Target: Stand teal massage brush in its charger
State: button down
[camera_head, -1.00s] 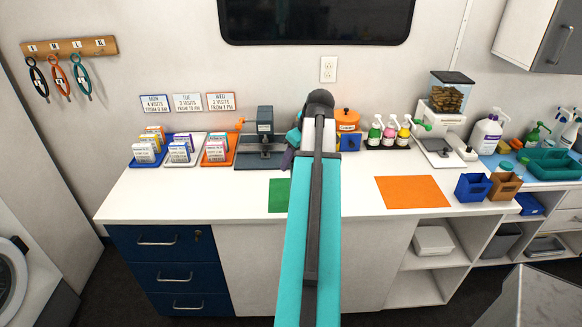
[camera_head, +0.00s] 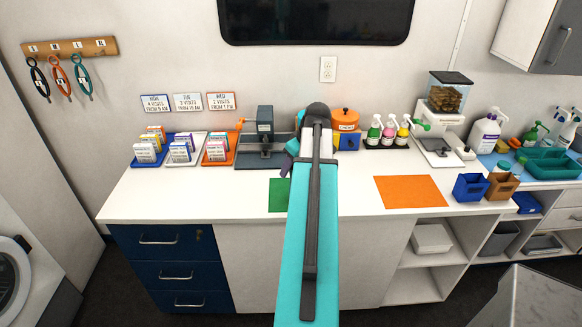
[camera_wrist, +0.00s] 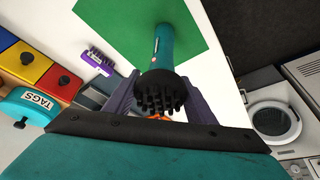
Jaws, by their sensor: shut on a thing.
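The teal massage brush (camera_wrist: 160,58) is between the two purple-grey fingers of my gripper (camera_wrist: 160,98) in the wrist view. My gripper is shut on it. Its black bristled head (camera_wrist: 160,92) faces the wrist camera, and its teal handle points away, over the green mat (camera_wrist: 118,22). In the head view my arm hides most of the gripper; a purple-grey part of my gripper (camera_head: 286,167) shows left of the arm, above the counter by the green mat (camera_head: 279,194). I cannot make out a charger for certain in either view.
A dark press (camera_head: 264,140) stands left of my arm, bottles (camera_head: 388,133) to the right.

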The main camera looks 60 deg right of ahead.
jog(key=shift+f, duration=0.1)
jog(key=c, duration=0.8)
grip_release()
jog(key=shift+r, duration=0.2)
jog(key=b+v, duration=0.3)
jog(key=v, duration=0.9)
jog(key=shift+w, duration=0.1)
